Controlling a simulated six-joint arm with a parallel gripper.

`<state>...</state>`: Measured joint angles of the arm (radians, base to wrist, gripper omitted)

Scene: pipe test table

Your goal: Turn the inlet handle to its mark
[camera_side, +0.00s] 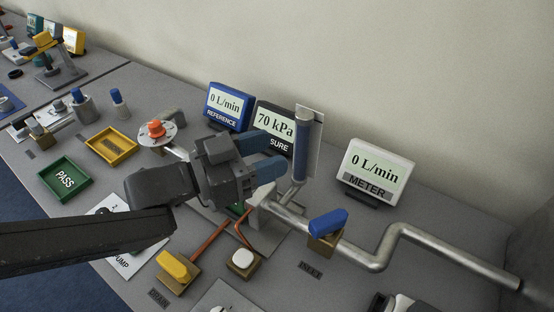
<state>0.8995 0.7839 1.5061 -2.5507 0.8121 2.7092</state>
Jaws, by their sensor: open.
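The inlet handle (327,221) is a blue lever on a brass-coloured valve body (323,242). It sits on the metal pipe, right of centre, with a dark label reading INLET (310,270) in front of it. The lever points to the upper right, roughly across the pipe. I cannot make out its mark. My gripper (284,158) is open, with two blue fingers pointing right. In the picture it is above and left of the inlet handle, apart from it, with nothing seen between the fingers. It hides part of the pressure display and the pipe fitting below.
A blue upright tube (306,145) stands close to my fingertips. A yellow drain handle (178,266) and a white knob (242,258) are at the front. The meter display (374,172) reads 0 L/min; the pressure display (275,122) reads 70 kPa. The bent pipe (440,250) runs right.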

